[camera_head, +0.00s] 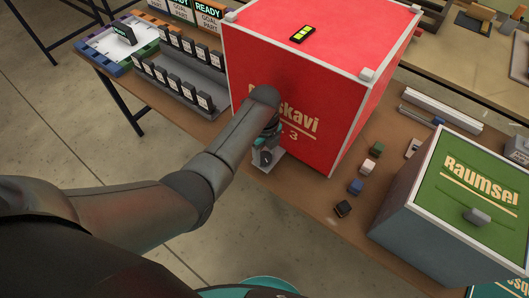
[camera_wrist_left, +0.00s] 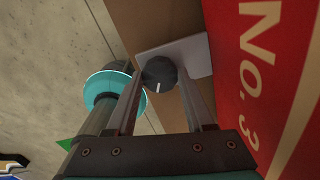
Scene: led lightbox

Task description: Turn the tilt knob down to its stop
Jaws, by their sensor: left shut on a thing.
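The tilt knob (camera_wrist_left: 160,74) is a dark round knob with a white pointer mark, on a pale bracket (camera_wrist_left: 190,55) beside the red lightbox (camera_wrist_left: 265,70). My left gripper (camera_wrist_left: 160,82) has one finger on each side of the knob and is shut on it. In the wrist view the white mark points toward the bottom of the picture, towards the palm. In the head view my left arm reaches the red lightbox (camera_head: 300,80) at its front lower corner, and the left gripper (camera_head: 266,150) is partly hidden by my arm. My right gripper is not in view.
A green-topped box (camera_head: 475,185) stands at the right. Small blocks (camera_head: 356,187) lie on the table between the boxes. A rack of dark tags (camera_head: 180,75) and a tray (camera_head: 115,42) stand at the left. The table's front edge is close to the bracket.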

